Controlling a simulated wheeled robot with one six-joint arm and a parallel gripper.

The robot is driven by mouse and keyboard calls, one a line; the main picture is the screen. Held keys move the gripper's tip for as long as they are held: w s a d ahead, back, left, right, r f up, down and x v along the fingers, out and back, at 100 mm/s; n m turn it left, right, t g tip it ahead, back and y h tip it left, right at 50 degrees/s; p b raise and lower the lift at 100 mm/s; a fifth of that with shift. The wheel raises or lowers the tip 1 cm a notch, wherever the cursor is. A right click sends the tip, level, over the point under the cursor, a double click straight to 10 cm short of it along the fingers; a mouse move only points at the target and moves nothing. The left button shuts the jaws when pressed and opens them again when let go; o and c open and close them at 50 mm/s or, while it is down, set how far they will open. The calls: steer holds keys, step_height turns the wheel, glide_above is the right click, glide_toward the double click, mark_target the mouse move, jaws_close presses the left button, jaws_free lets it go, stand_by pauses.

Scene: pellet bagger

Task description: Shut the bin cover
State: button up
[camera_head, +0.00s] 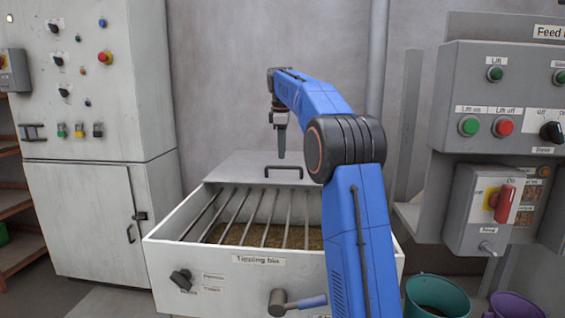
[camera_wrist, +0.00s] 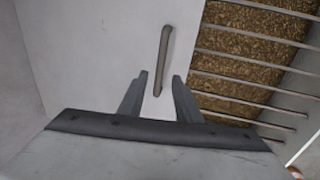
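The tipping bin (camera_head: 163,251) stands in front of me, with pellets (camera_head: 262,236) showing under a row of bars (camera_head: 248,217). Its flat grey cover (camera_head: 236,168) lies over the back part, and the front part is uncovered. The cover carries a dark bar handle (camera_head: 284,168). In the wrist view, the handle (camera_wrist: 163,60) stands out on the pale cover (camera_wrist: 105,45), beside the barred opening. My gripper (camera_head: 281,156) points down above the cover, close to the handle.
A control cabinet (camera_head: 90,90) stands at the left. A panel with buttons and a red switch (camera_head: 505,204) is at the right. A teal bucket (camera_head: 438,296) and a purple bucket (camera_head: 517,306) stand below it. A lever (camera_head: 297,303) sticks out from the bin front.

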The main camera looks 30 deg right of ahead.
steer(key=shift+w+d+f, duration=0.1)
steer(key=shift+w+f, duration=0.05)
steer(key=shift+f, duration=0.75)
steer(key=shift+w+d+f, duration=0.1)
steer(key=shift+w+f, duration=0.05)
steer(key=shift+f, duration=0.8)
steer(key=shift+w+d+f, duration=0.1)
steer(key=shift+w+f, duration=0.05)
steer(key=shift+f, duration=0.75)
jaws_close()
